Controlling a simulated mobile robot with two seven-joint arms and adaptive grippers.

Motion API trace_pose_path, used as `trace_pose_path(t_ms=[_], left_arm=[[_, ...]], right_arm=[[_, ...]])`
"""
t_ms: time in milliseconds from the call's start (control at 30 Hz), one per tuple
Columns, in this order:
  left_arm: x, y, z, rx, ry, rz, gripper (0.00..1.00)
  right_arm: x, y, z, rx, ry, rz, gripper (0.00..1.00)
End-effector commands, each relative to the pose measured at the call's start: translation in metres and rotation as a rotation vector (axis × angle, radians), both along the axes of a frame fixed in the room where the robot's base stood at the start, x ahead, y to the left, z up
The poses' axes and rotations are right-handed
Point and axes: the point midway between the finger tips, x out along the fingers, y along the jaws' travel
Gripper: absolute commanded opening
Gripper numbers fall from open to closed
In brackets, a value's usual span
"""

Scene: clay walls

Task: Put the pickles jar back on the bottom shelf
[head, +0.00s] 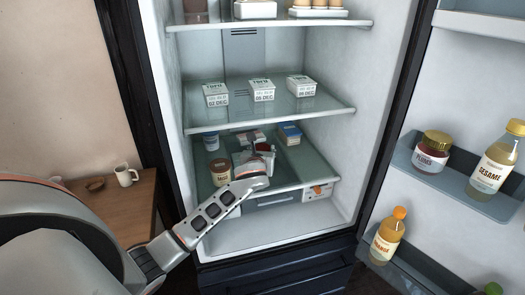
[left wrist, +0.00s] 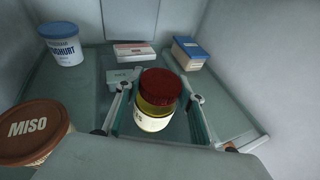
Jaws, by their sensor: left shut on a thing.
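The pickles jar (left wrist: 155,102) has a red lid, yellow-green contents and a pale label with only its last letters showing. It stands between the two fingers of my left gripper (left wrist: 158,105), which is shut on it. In the head view my left gripper (head: 257,163) reaches over the front part of the lowest glass shelf (head: 303,168), and the jar's red lid (head: 263,147) just shows beyond it. I cannot tell whether the jar's base touches the shelf. My right gripper is out of view.
The shelf also holds a miso tub (head: 220,173) at front left, a yoghurt tub (head: 211,142) at back left, a blue-lidded box (head: 289,134) and flat packs behind. Tofu packs (head: 261,90) stand on the shelf above. The open door at right carries jars and bottles.

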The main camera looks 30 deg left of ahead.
Motion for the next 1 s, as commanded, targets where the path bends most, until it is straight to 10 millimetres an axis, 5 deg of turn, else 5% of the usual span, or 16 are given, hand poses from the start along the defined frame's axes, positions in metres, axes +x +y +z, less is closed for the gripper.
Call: trace_pose_path(t_ms=[200, 233, 267, 667, 1000], left_arm=[[0.000, 0.000, 0.000, 0.001, -0.003, 0.000, 0.00], [0.000, 0.000, -0.002, -0.001, 0.000, 0.000, 0.46], [0.000, 0.000, -0.002, -0.001, 0.000, 0.000, 0.54], [0.000, -0.001, 0.001, 0.000, -0.001, 0.000, 0.55], [-0.045, -0.024, 0.016, 0.000, 0.000, -0.003, 0.55]], right_arm=[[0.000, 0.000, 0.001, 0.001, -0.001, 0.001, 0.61], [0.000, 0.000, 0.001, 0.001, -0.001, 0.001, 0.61], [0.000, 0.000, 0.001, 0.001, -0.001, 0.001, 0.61], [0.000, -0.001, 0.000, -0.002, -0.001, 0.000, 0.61], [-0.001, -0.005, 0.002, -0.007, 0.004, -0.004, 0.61]])
